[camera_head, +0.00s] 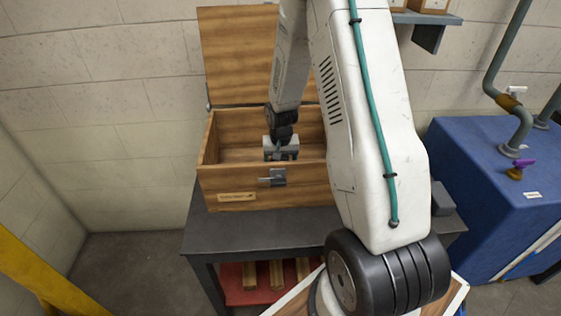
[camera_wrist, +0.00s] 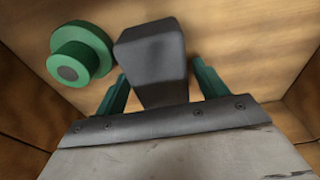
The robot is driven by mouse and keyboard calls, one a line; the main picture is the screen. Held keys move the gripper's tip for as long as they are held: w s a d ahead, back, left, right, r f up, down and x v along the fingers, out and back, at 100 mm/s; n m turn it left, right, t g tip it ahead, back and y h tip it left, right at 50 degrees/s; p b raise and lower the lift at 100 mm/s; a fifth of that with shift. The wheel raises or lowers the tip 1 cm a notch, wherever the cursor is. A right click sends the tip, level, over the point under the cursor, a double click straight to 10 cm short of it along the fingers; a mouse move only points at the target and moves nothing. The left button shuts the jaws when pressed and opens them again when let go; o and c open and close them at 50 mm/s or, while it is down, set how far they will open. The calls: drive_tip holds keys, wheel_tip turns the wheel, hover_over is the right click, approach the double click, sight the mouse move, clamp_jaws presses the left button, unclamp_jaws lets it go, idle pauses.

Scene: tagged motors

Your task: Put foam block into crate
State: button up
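The wooden crate (camera_head: 212,190) stands on a dark table with its lid raised. My gripper (camera_head: 281,153) reaches down into it. In the wrist view a dark grey block, which looks like the foam block (camera_wrist: 152,52), is inside the crate between the green fingers of my gripper (camera_wrist: 160,88). The fingers are spread, with a narrow gap showing at the block's right side. Contact on the left side is unclear. The block is hidden in the head view.
A green stepped round part (camera_wrist: 82,52) lies beside the block, near its left side. A grey object (camera_head: 441,200) sits on the dark table (camera_head: 240,233) right of the crate, partly behind my arm. A blue cabinet (camera_head: 480,190) stands further right. The crate walls surround my gripper closely.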

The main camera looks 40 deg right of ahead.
wheel_tip(320, 180, up, 12)
drive_tip(key=s, duration=0.1)
drive_tip(key=s+a+r+n, duration=0.3)
drive_tip(key=s+a+r, duration=0.75)
drive_tip(key=r, duration=0.35)
drive_tip(key=s+a+r+n, duration=0.2)
drive_tip(key=s+a+r, duration=0.1)
drive_tip(key=s, duration=0.5)
drive_tip(key=s+a+r+n, duration=0.1)
drive_tip(key=s+a+r, duration=0.2)
drive_tip(key=s+a, duration=0.3)
drive_tip(key=s, duration=0.3)
drive_tip(key=shift+n+y, duration=0.4)
drive_tip(key=shift+s, duration=0.1)
drive_tip(key=shift+c, duration=0.2)
